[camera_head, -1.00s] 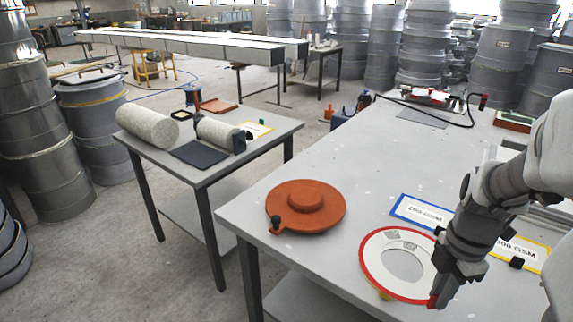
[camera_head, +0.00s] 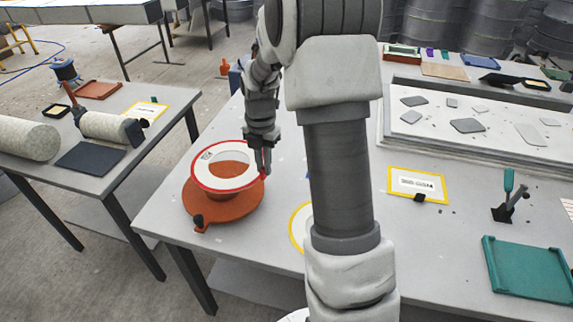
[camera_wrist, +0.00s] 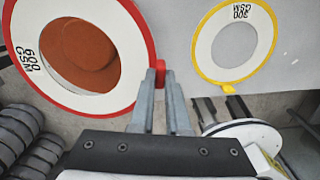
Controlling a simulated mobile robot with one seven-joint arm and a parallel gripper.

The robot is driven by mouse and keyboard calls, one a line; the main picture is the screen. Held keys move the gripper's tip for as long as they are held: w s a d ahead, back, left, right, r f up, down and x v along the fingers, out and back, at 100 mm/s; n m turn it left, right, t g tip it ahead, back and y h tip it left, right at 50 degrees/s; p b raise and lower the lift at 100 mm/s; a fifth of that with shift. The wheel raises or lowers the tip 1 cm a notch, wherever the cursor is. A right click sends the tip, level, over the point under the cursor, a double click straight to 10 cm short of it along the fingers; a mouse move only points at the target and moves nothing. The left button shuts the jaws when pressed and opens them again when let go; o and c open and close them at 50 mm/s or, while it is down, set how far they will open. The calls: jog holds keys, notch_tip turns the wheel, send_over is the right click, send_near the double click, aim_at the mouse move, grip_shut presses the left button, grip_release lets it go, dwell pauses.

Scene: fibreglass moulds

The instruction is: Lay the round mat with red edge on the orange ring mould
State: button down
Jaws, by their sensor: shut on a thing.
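The round mat with red edge (camera_head: 200,172) is a white ring with a central hole. It also shows in the wrist view, marked 600 GSM (camera_wrist: 132,50). My gripper (camera_head: 263,172) is shut on its red tab at the mat's right side; the fingers show in the wrist view (camera_wrist: 160,78). The orange ring mould (camera_head: 225,210) lies on the near left of the table. The mat is over it, slightly toward the back, and appears held above it. Orange shows through the hole (camera_wrist: 82,55). The mould's far part is hidden by the mat.
A yellow-edged round mat (camera_head: 295,228) lies to the right, partly behind my arm; it reads 300 GSM in the wrist view (camera_wrist: 208,45). A yellow-framed card (camera_head: 418,184) and teal tray (camera_head: 525,268) are farther right. The table's left edge is near the mould.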

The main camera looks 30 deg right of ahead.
jog(key=w, duration=0.1)
jog(key=w+a, duration=0.2)
jog(key=shift+w+n+p, duration=0.25)
jog(key=shift+n+p, duration=0.05)
jog(key=shift+n, duration=0.1)
jog(key=shift+s, duration=0.1)
jog(key=shift+f+b, duration=3)
jog(key=shift+f, duration=2.5)
jog(key=c, duration=0.8)
grip_release()
jog(key=shift+r, duration=0.1)
